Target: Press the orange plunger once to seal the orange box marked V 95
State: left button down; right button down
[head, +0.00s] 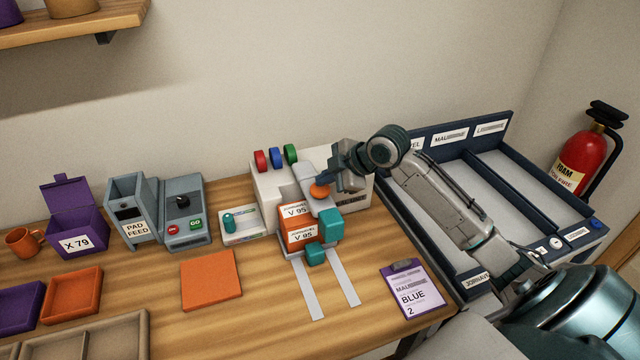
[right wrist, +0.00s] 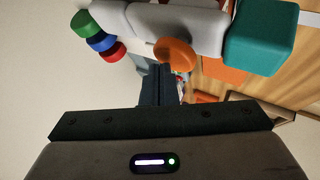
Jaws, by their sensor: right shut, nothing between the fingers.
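The orange plunger (head: 319,190) is a round knob at the front of the pale press (head: 272,185); it also shows in the right wrist view (right wrist: 174,54). The orange box (head: 297,238) marked V 95 stands below it on the press, with one V 95 label on its front and another just above. Teal blocks (head: 330,228) sit beside and in front of it. My right gripper (head: 335,184) is shut and empty, its fingertips close beside the plunger; I cannot tell whether they touch. My left gripper is out of view.
Left of the press are a small teal-lever device (head: 240,226), a grey pad feeder (head: 130,212) and a purple X 79 box (head: 78,225). An orange pad (head: 211,280) and a purple clipboard (head: 412,290) lie in front. A dark-blue sorting rack (head: 460,160) stands right.

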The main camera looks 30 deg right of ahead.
aim_at(325, 188)
jog(key=shift+r, duration=0.15)
notch_tip(325, 188, up, 5)
jog(key=p, duration=0.4)
jog(key=shift+r+p, duration=0.1)
jog(key=shift+p, duration=0.2)
dwell(0.7)
